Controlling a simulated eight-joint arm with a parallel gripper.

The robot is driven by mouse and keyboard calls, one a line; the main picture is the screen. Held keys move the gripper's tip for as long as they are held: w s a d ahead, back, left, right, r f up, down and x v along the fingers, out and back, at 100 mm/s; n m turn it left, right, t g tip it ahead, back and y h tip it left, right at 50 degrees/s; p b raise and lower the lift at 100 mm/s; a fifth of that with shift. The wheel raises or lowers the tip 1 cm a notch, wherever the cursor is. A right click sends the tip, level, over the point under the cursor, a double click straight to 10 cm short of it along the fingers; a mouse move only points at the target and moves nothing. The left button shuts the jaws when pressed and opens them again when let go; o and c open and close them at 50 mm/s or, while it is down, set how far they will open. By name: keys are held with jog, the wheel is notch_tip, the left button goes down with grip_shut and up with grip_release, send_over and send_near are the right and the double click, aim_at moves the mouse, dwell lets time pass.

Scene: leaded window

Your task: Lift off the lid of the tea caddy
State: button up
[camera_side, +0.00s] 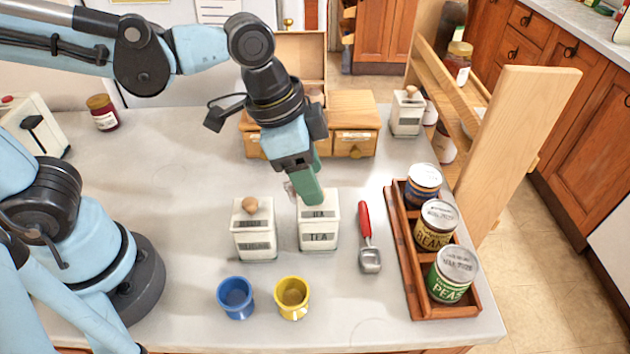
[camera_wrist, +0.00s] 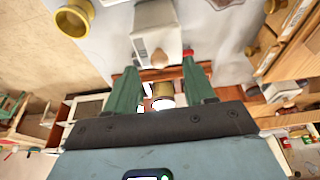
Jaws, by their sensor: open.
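The tea caddy (camera_side: 318,234) is a white box with a dark TEA label, standing upright on the counter. My gripper (camera_side: 310,188) points down at its top, with green fingers open. The near finger hides the lid's knob in the side view. In the wrist view a white caddy (camera_wrist: 153,25), which looks like the tea caddy, shows past the fingertips. Its round wooden knob (camera_wrist: 159,60) appears in the gap between the two fingers. The lid looks seated on the box. I cannot tell whether the fingers touch it.
A similar white caddy (camera_side: 254,238) with a wooden knob stands close left. A blue cup (camera_side: 236,300) and yellow cup (camera_side: 292,298) are in front. A red-handled scoop (camera_side: 366,235) lies right, before a tray (camera_side: 408,285) of cans. A wooden drawer box (camera_side: 352,120) stands behind.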

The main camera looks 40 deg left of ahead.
jog(key=shift+x, duration=1.35)
grip_shut()
jog(key=shift+r, duration=0.15)
